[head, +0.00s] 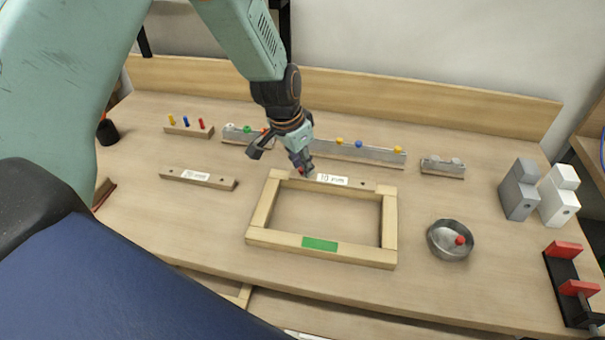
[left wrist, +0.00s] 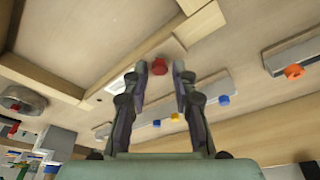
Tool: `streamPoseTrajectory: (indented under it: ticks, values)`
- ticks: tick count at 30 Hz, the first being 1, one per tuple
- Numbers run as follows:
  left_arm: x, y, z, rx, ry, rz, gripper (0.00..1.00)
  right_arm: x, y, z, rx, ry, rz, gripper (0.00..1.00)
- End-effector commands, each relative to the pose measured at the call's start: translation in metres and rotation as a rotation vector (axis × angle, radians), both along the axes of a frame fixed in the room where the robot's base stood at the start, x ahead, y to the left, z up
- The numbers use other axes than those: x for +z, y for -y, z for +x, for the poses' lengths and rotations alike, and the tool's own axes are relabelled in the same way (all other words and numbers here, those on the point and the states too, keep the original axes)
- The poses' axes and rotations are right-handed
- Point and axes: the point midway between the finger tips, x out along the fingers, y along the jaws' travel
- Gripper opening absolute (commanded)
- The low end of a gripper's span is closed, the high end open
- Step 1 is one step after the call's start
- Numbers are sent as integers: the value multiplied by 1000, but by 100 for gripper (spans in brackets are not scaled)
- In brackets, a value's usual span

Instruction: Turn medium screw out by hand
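A wooden frame (head: 262,212) lies on the table, with a strip labelled "10 mm" (head: 345,181) along its far side. A red screw head (left wrist: 159,66) stands at the strip's left end; in the head view it is mostly hidden by my left gripper (head: 301,166). In the left wrist view, my left gripper (left wrist: 160,70) has its two fingers apart, one on either side of the red head, with a small gap on each side. My right gripper is in neither view.
A metal bowl (head: 436,247) holding a red piece stands right of the frame. Behind are metal rails (head: 372,154) with coloured knobs. Left are a labelled wooden bar (head: 225,183) and a small rack (head: 187,131). Grey (head: 518,195) and white blocks (head: 558,200) stand right.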

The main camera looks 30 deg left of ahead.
Motion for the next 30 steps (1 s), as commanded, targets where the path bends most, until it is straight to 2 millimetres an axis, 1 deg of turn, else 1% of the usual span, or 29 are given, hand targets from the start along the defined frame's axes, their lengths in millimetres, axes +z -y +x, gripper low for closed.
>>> streamPoseTrajectory:
  ticks: [1, 4, 11, 15, 19, 24, 26, 30]
  values:
    - [-2, 0, 1, -22, 2, -1, 27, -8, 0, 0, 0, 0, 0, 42]
    - [-4, 0, 1, -80, 2, -2, 27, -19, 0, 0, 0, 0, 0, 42]
    - [-2, -1, 1, -170, 2, -1, 27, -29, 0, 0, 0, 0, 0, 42]
    - [-3, -1, 1, -266, 2, -1, 27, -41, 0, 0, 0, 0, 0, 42]
    - [-1, -1, 0, -318, 1, -1, 27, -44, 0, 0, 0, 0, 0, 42]
    - [0, -1, 0, -320, 0, -1, 27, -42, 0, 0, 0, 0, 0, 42]
    - [0, -1, 0, -320, 0, -1, 22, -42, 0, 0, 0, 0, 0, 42]
    - [0, -1, 0, -319, 0, 0, 11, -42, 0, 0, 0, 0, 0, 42]
